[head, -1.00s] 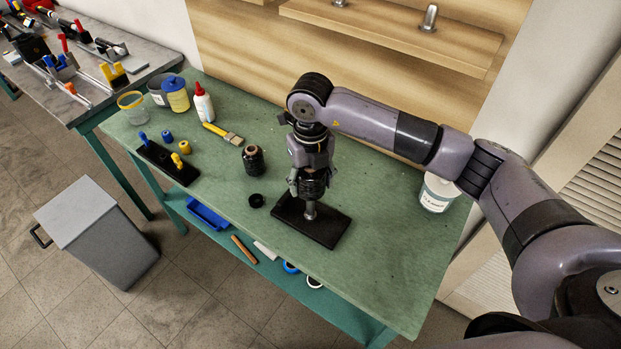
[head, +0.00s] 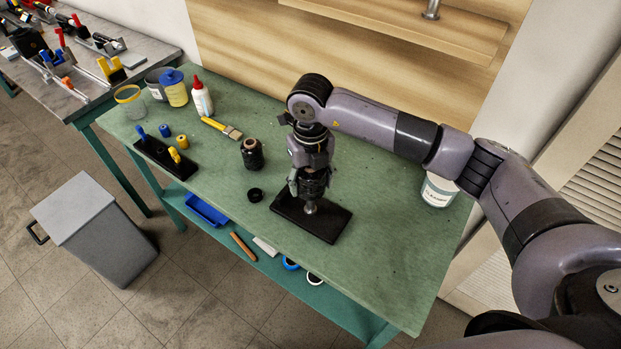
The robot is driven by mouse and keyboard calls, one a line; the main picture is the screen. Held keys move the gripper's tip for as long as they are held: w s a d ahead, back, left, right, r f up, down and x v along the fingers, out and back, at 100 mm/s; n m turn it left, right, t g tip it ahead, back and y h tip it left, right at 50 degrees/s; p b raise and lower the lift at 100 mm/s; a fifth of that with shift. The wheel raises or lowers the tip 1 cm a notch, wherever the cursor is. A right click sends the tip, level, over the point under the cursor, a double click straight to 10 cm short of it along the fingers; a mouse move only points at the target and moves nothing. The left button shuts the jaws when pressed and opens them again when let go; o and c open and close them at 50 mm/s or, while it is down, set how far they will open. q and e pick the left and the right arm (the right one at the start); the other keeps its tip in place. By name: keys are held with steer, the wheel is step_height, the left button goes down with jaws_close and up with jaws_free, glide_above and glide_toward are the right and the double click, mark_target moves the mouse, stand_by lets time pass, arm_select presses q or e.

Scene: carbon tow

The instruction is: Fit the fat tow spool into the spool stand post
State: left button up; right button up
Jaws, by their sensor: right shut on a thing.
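The fat tow spool (head: 315,187), dark and ribbed, is in my right gripper (head: 311,181), which is shut on it and points down. The spool is above the spool stand's black base plate (head: 325,225). The grey metal stand post (head: 311,207) shows just below the spool. The gripper hides the spool's upper part, and I cannot tell how far the post is inside the spool. My left gripper is not in view.
Another dark spool (head: 252,154) and a black ring (head: 255,194) are left of the stand on the green bench (head: 375,255). A brush (head: 222,129), glue bottle (head: 202,98) and peg board (head: 165,160) are farther left. A white tub (head: 438,190) is at the right.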

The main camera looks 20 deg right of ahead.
mark_target(310, 179)
steer(key=shift+f+b, duration=2.7)
steer(key=shift+f, duration=0.7)
steer(key=o, duration=1.4)
step_height(310, 179, up, 12)
steer(key=shift+r, duration=0.1)
